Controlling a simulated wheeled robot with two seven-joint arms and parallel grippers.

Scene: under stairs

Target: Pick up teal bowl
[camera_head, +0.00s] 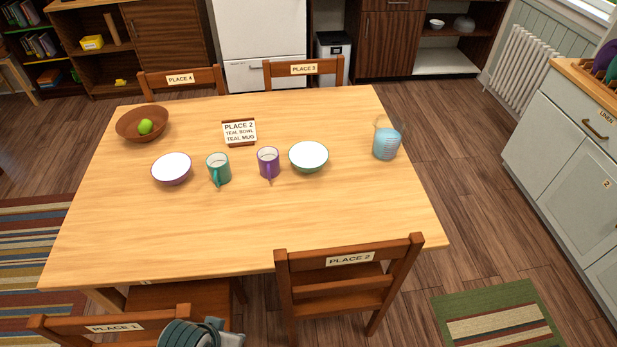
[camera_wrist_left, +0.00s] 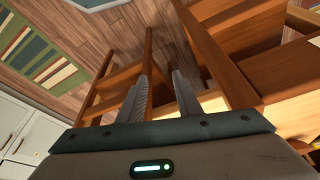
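The teal bowl (camera_head: 309,157) is white inside with a green-teal outside. It stands upright on the wooden table (camera_head: 250,230), right of the purple mug (camera_head: 268,163). A purple-sided bowl (camera_head: 171,169) and a teal mug (camera_head: 218,169) stand to its left. Part of my left arm shows at the bottom edge of the head view, by the PLACE 1 chair, well short of the bowl. In the left wrist view my left gripper (camera_wrist_left: 160,77) has its fingers apart with nothing between them. The teal bowl is not seen there. My right gripper is not in view.
A brown bowl with a green fruit (camera_head: 128,122), a place sign (camera_head: 239,132) and a blue lantern-like object (camera_head: 386,144) stand on the table. The PLACE 1 chair (camera_head: 110,325) and PLACE 2 chair (camera_head: 350,260) line the near side. The table's front is clear.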

